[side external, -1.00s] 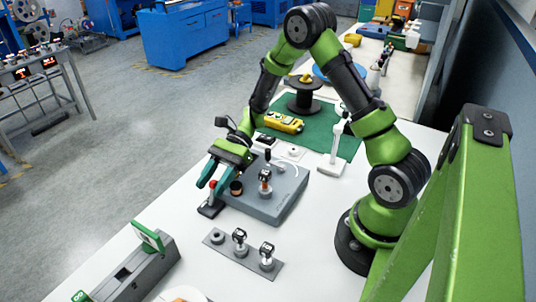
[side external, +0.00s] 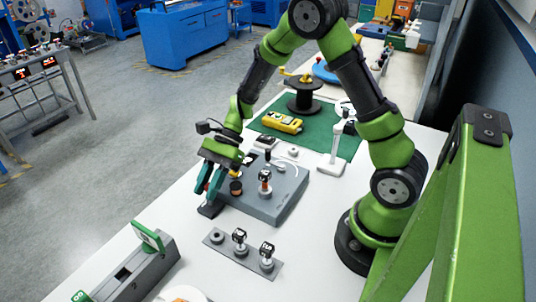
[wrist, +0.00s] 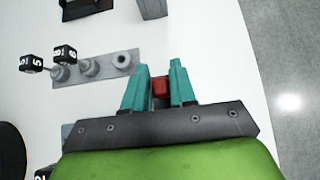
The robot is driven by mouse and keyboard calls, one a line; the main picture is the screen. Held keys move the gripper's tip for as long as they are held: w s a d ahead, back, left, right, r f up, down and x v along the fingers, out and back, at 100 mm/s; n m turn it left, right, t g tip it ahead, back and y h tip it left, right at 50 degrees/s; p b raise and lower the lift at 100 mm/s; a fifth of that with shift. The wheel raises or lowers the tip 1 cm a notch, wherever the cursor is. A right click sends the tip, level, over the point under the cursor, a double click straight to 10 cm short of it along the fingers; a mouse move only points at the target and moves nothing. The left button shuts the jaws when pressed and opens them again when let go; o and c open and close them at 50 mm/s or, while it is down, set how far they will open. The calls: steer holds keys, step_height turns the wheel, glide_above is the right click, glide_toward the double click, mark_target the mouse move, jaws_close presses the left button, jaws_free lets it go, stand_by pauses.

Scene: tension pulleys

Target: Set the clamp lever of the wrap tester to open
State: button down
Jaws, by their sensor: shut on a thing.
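The wrap tester (side external: 282,205) is a grey block on the white table, with a copper-coloured spool (side external: 236,188) and a small post with a dark cube on it. The clamp lever has a dark base (side external: 208,211) at the block's left edge. Its red knob (wrist: 160,88) shows between the teal fingers in the wrist view. My gripper (side external: 208,188) points down over the lever's base and is shut on the knob; it also shows in the wrist view (wrist: 160,76).
A grey plate (side external: 243,255) with dark cube-topped posts lies in front of the tester. A long grey box (side external: 135,272) stands at the front left. A green mat (side external: 315,138) with a yellow pendant (side external: 283,122) and black reel (side external: 304,95) lies behind; a white stand (side external: 334,155) is at right.

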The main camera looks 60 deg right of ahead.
steer(key=shift+a+h, duration=0.8)
steer(key=shift+h, duration=0.4)
steer(key=shift+a+f+h, duration=0.25)
steer(key=shift+a+h, duration=0.35)
steer(key=shift+h, duration=0.7)
steer(key=c, duration=1)
jaws_free()
steer(key=shift+f, duration=0.1)
steer(key=v, duration=1.7)
steer(key=shift+a, duration=0.25)
